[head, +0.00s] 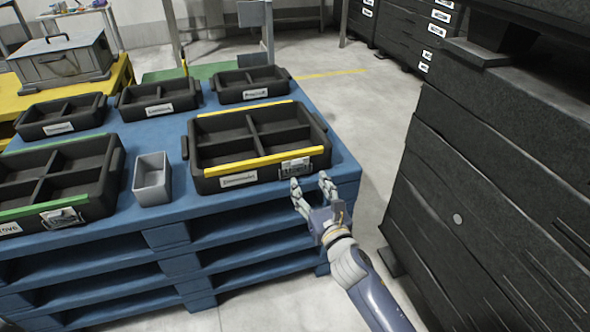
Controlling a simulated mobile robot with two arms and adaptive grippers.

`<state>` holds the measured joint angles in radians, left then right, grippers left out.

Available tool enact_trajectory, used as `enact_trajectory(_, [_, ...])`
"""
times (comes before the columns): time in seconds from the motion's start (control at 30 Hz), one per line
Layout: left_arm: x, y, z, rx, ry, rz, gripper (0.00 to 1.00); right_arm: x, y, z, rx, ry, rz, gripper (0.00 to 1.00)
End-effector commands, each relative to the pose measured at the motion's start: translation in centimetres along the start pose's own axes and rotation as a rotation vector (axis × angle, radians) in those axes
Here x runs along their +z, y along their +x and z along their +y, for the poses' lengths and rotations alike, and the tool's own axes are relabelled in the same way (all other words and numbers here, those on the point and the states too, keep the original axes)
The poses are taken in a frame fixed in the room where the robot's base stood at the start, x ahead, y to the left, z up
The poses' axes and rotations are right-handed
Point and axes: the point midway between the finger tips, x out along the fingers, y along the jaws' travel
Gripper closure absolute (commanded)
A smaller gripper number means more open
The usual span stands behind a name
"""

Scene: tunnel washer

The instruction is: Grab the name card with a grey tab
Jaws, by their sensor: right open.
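A black four-compartment tray with yellow strips (262,166) sits at the front right of a blue pallet. On its front wall are a white label (239,180) and a card in a dark greyish holder (295,168). A similar card (65,218) is on the front of the green-striped tray (100,208) at left. The cards are too small to tell which has a grey tab. My right gripper (310,181) is open and empty, just below and in front of the yellow-striped tray's card. My left gripper is not in view.
A small grey bin (152,180) stands between the two front trays. Smaller black trays (159,98) line the back of the blue pallet (225,210). A large dark stack (480,190) stands close on the right, with a strip of floor between.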

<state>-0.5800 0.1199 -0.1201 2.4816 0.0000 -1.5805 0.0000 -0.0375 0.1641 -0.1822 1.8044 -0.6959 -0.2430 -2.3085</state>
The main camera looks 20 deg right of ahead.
Motion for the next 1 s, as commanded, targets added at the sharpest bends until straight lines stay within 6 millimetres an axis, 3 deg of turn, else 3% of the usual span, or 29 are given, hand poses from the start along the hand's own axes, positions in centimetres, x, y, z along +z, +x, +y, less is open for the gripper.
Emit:
enact_trajectory(0.1, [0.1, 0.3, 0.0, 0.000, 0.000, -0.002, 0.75, -0.1, 1.6, 0.0, 0.000, 0.003, 0.000, 0.47])
enact_trajectory(0.37, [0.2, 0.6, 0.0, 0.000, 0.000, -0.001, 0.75, 0.0, 3.3, 0.1, 0.000, 0.004, 0.001, 0.47])
enact_trajectory(0.63, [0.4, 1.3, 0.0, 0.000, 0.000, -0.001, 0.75, 0.2, 6.8, 0.3, 0.000, 0.005, 0.001, 0.47])
enact_trajectory(0.97, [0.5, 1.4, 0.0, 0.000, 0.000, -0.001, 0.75, 0.3, 7.5, 0.3, 0.001, 0.004, 0.003, 0.47])
enact_trajectory(1.0, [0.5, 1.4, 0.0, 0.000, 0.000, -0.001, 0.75, 0.3, 7.5, 0.3, 0.001, 0.004, 0.003, 0.51])
